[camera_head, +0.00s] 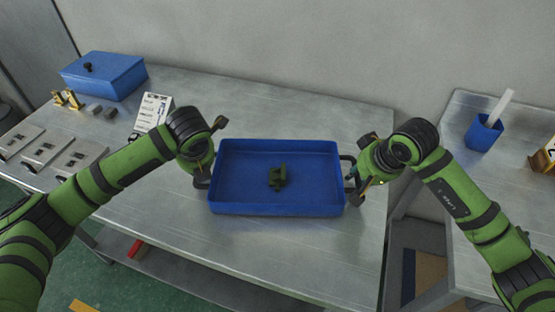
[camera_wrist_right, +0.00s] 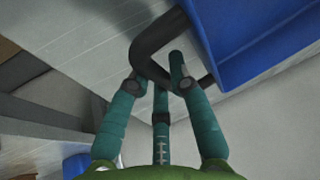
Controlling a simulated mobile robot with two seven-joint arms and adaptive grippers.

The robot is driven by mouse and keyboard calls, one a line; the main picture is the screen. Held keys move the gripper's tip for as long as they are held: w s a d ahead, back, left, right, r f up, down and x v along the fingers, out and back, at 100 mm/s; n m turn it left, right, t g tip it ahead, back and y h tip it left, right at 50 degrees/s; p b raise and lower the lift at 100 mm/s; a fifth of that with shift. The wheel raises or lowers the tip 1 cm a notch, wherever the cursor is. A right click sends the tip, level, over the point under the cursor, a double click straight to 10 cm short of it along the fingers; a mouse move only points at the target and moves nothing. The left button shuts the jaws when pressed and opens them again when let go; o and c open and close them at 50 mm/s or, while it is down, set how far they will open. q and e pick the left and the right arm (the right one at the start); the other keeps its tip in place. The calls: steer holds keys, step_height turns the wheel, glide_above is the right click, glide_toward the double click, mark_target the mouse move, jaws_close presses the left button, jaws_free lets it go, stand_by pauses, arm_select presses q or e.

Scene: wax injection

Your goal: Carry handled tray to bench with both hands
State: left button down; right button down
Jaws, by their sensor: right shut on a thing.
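The blue handled tray (camera_head: 235,208) is level over the metal bench (camera_head: 290,255), in the middle of the head view. I cannot tell whether it touches the bench top. A small dark green part (camera_head: 278,178) lies inside it. My right gripper (camera_head: 353,174) is at the tray's right handle. In the right wrist view its fingers (camera_wrist_right: 163,75) are closed around the black handle (camera_wrist_right: 150,45), beside the blue tray wall (camera_wrist_right: 255,45). My left gripper (camera_head: 203,174) is at the left handle (camera_head: 202,184). Its fingers are mostly hidden, so its grip is unclear.
A blue lidded box (camera_head: 103,77), small brass and grey parts, flat metal plates (camera_head: 42,148) and a white card (camera_head: 152,112) stand at the bench's left. A second table at right holds a blue cup (camera_head: 484,132). The bench front is clear.

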arm_select(q)
steer(key=shift+f+b, duration=0.3)
steer(key=shift+f, duration=0.2)
arm_select(e)
steer(key=shift+f, duration=0.5)
arm_select(q)
steer(key=c, duration=1.1)
jaws_free()
steer(key=shift+s+r, duration=0.1)
steer(key=shift+r, duration=0.15)
steer(key=shift+c, duration=0.2)
arm_select(e)
steer(key=c, duration=1.1)
jaws_free()
steer(key=shift+s+r, duration=0.1)
steer(key=shift+r, duration=0.1)
steer(key=shift+c, duration=0.2)
